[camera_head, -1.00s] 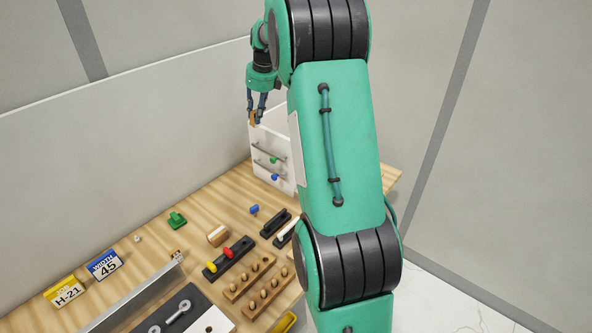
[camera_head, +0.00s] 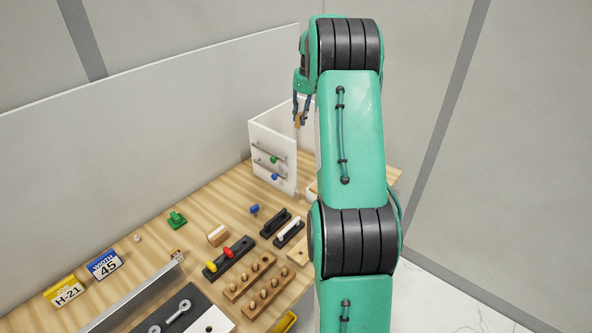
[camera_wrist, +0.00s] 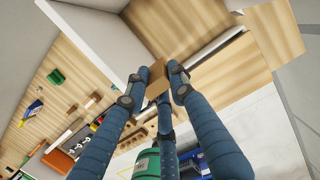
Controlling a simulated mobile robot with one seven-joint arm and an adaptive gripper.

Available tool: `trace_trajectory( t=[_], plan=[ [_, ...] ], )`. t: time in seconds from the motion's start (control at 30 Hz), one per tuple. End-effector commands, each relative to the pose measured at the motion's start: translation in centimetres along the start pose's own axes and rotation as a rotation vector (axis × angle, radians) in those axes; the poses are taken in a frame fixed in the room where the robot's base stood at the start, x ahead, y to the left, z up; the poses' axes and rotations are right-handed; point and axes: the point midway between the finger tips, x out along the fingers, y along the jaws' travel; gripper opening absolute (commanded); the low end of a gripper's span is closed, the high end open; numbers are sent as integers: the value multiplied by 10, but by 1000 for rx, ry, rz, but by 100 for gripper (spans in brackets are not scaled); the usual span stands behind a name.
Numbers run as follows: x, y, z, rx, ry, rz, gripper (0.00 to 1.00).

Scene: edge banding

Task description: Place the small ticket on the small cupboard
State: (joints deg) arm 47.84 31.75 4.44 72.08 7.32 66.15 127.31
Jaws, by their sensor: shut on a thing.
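The small ticket (camera_head: 298,119) is a small orange-brown piece held between the fingertips of my gripper (camera_head: 300,123). In the wrist view the ticket (camera_wrist: 157,82) shows as a brown block pinched by the fingers (camera_wrist: 159,80). The small cupboard (camera_head: 264,136) is white and stands at the far end of the bench, with rails and a green and a blue knob on its front. In the head view my gripper overlaps the upper right of the cupboard. Whether the ticket touches it, I cannot tell. My arm hides part of the cupboard's right side.
The wooden bench (camera_head: 150,255) carries a green block (camera_head: 177,220), a blue piece (camera_head: 254,209), black handle holders (camera_head: 275,222), a peg rack (camera_head: 250,277) and signs reading WIDTH 45 (camera_head: 104,265) and H-21 (camera_head: 65,291). A grey partition (camera_head: 120,150) runs behind.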

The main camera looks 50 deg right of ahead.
Motion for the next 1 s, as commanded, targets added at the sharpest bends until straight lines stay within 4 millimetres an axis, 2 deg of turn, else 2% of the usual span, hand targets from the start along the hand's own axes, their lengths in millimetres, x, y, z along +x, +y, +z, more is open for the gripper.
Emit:
trace_trajectory(
  t=[0.17, 0.4, 0.6, 0.8, 1.0],
  plan=[
    [45, 1, -8, 1, 14, 4, 8],
    [131, 2, -21, 2, 36, 5, 8],
    [183, 1, -29, 1, 47, 2, 8],
    [204, 0, -32, 1, 52, 0, 8],
    [207, 0, -32, 1, 52, -1, 8]
  ],
)
